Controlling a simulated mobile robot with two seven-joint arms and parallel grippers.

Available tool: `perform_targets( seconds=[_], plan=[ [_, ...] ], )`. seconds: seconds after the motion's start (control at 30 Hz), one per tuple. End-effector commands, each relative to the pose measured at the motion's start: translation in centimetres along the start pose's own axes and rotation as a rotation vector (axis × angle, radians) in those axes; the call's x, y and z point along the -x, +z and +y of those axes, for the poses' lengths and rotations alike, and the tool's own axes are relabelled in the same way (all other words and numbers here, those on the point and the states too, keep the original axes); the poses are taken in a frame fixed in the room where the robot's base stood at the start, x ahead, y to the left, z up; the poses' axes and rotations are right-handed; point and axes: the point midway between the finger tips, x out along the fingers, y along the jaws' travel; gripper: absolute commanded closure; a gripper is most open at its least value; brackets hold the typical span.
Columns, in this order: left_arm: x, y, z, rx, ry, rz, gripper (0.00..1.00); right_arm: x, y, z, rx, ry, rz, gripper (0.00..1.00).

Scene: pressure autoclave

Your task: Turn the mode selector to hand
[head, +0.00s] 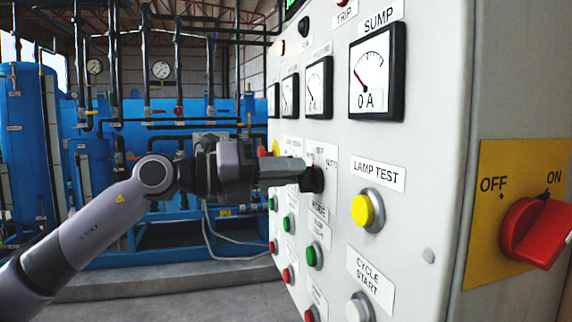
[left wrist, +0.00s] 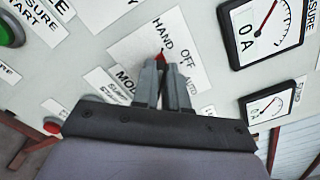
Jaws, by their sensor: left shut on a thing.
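The mode selector is a black knob (head: 313,180) on a white label plate (head: 324,203) on the panel face. My left gripper (head: 300,174) is shut on the knob, reaching it from the left in the head view. In the left wrist view, the two fingers (left wrist: 166,84) close together over the knob and hide most of it. A red pointer tip (left wrist: 160,56) shows just beyond them, close to the end of the word HAND. OFF and AUTO are printed to the right of the fingers. Whether the pointer is exactly on HAND cannot be told. My right gripper is not in view.
A yellow lamp test button (head: 364,210) sits right of the selector, with green, red and white buttons below. Gauges, including the sump meter (head: 377,73), are above. A red rotary switch (head: 535,230) juts out at far right. Blue tanks (head: 30,150) stand behind on the left.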

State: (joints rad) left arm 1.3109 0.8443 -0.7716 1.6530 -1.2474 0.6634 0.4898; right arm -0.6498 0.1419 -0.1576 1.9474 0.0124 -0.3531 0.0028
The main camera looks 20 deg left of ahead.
Motion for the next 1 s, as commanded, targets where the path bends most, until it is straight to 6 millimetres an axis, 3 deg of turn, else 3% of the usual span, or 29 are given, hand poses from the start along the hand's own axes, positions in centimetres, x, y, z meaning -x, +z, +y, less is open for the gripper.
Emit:
perform_targets(
  seconds=[0.47,0.5,0.57,0.87,1.0],
  plan=[
    [0.0,-0.1,0.1,0.015,0.001,0.003,1.00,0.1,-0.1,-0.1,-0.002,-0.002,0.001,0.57],
    [0.0,-0.1,0.1,0.015,0.001,0.003,0.78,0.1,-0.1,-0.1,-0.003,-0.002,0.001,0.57],
    [0.0,-0.1,0.1,0.015,0.001,0.003,0.62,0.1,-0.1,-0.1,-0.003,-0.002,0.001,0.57],
    [0.1,-0.1,0.1,0.013,0.000,0.001,0.62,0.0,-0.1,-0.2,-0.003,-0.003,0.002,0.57],
    [1.5,-0.1,0.3,0.013,0.002,-0.001,0.62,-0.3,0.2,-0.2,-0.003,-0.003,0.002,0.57]
  ],
)
